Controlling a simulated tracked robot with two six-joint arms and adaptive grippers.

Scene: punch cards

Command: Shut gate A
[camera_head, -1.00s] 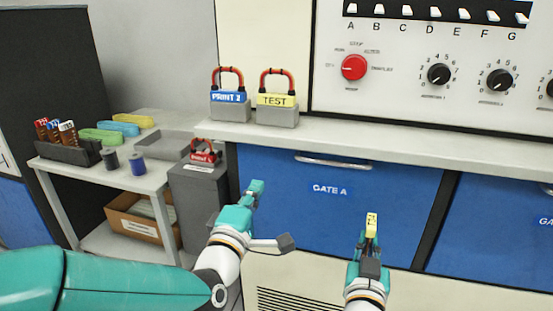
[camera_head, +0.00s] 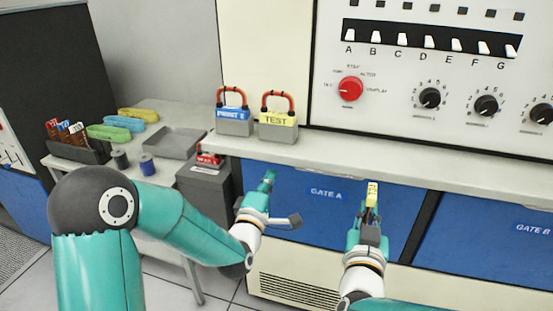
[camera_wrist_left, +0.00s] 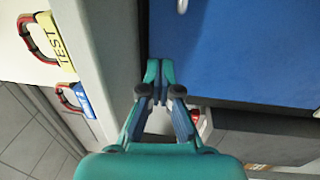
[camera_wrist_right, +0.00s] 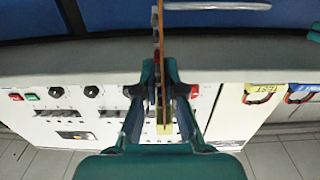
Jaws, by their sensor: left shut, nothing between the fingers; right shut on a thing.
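Gate A is a blue panel (camera_head: 310,215) under the counter in the head view, with a white "GATE A" label. Blue panel (camera_wrist_left: 240,45) also fills the upper right of the left wrist view, with a piece of metal handle (camera_wrist_left: 182,6) at its top edge. I cannot tell how far the gate stands open. My left gripper (camera_head: 268,178) is shut and empty before the gate's left part; its tips show in the left wrist view (camera_wrist_left: 159,72). My right gripper (camera_head: 371,205) is shut on a thin yellow-labelled card (camera_head: 372,192), before the gate's right part.
Padlocks marked "PRINT 2" (camera_head: 234,122) and "TEST" (camera_head: 278,125) stand on the counter (camera_head: 400,170). A red padlock (camera_head: 209,160) sits on a grey cabinet (camera_head: 205,195). A side table holds a card rack (camera_head: 78,150), spools and a grey tray (camera_head: 175,143). Gate B (camera_head: 480,235) is at right.

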